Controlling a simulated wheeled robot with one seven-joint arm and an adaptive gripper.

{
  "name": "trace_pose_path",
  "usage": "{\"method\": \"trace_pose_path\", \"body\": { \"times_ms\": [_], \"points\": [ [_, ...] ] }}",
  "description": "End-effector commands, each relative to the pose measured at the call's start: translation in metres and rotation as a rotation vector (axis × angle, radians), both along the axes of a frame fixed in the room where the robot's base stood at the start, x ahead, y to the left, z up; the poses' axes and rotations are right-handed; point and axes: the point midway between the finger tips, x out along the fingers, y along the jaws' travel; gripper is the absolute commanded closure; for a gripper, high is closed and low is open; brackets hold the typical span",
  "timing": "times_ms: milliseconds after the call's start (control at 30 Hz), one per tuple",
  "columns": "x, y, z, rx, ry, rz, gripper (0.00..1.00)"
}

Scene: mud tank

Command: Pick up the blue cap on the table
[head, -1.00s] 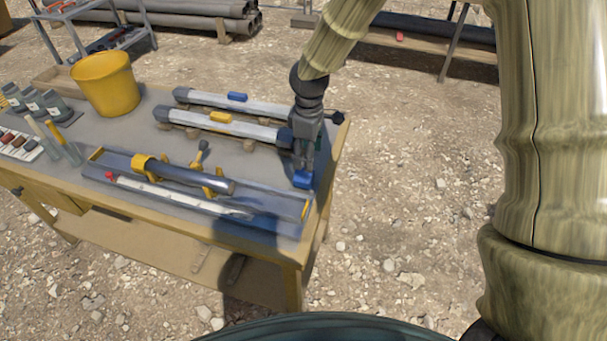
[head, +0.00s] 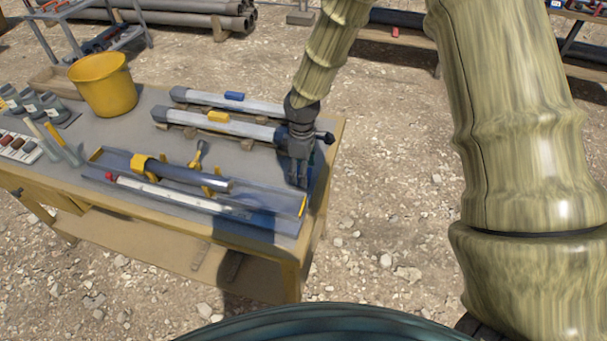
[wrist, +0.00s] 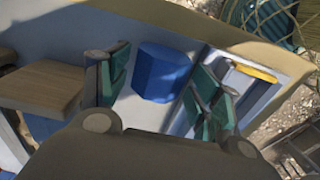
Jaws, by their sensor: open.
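The blue cap (wrist: 162,72) lies on the grey tabletop near the right end of the table. In the wrist view it shows between the two green-padded fingers of my gripper (wrist: 163,78), with visible gaps on both sides. The gripper is open and holds nothing. In the head view my gripper (head: 298,183) points down at the table's right end and hides the cap.
A long grey tray (head: 275,226) holding a dark tube and a pale rod lies left of the gripper. Two tubes (head: 240,128) with yellow and blue clips lie behind it. A yellow bucket (head: 104,84) stands at the back left. A wooden block (wrist: 40,84) is beside the left finger.

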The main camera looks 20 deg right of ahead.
Motion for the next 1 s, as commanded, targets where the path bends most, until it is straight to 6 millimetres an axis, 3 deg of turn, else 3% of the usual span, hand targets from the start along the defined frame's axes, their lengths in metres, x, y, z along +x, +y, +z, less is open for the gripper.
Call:
{"method": "trace_pose_path", "body": {
  "times_ms": [300, 633, 667, 833, 1000],
  "points": [
    [0.001, 0.003, -0.027, 0.0, 0.001, 0.0, 0.36],
    [0.001, 0.003, -0.032, 0.0, 0.0, 0.0, 0.36],
    [0.001, 0.003, -0.032, 0.0, 0.0, 0.0, 0.38],
    [0.001, 0.003, -0.031, 0.001, -0.001, 0.0, 0.69],
    [0.001, 0.003, -0.031, 0.001, -0.001, 0.0, 0.71]
  ]
}}
